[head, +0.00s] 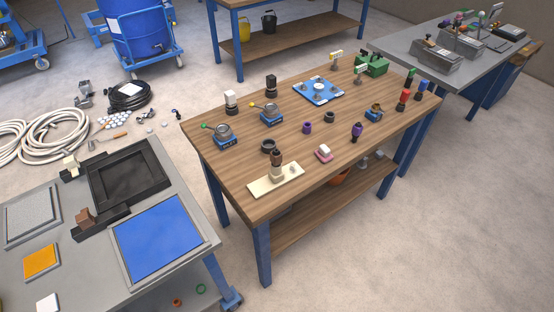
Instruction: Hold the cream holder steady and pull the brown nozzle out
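The cream holder (262,187) lies near the front edge of the wooden table, a flat plate with a raised socket and a small light knob to its right. The brown nozzle (276,157) stands upright in the raised socket. How deep its lower end sits is hidden. Neither of my grippers shows in the head view, and nothing touches the holder or the nozzle.
A dark ring (268,146) lies just behind the holder, and a pink-and-white block (324,153) sits to its right. Small blue devices (226,135) and a blue plate (318,90) stand farther back. A grey cart (190,218) is at the left.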

